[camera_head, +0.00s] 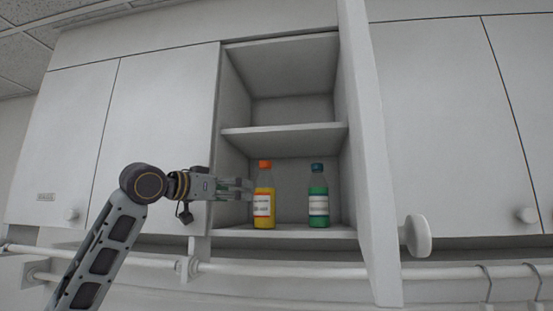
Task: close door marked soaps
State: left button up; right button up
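A cabinet door (372,150) stands swung open, seen almost edge-on, with its round white knob (417,236) facing right. I see no readable soaps marking on it. Behind it is the open cabinet (283,70) with shelves. On the lower shelf stand a yellow bottle with an orange cap (264,204) and a green bottle with a dark cap (318,205). My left gripper (247,189) points right, at the yellow bottle's left side in the picture. Whether it touches the bottle or is open is unclear. My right gripper is out of view.
A white rail (290,271) runs below the cabinets, with hooks (487,290) at the right. The upper shelf (285,128) is empty.

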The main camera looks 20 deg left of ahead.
aim_at(379, 237)
jog(key=k+j, duration=0.2)
jog(key=k, duration=0.25)
jog(key=k+j, duration=0.25)
jog(key=k, duration=0.25)
jog(key=k+j, duration=0.2)
jog(key=k, duration=0.25)
jog(key=k+j, duration=0.2)
jog(key=k, duration=0.3)
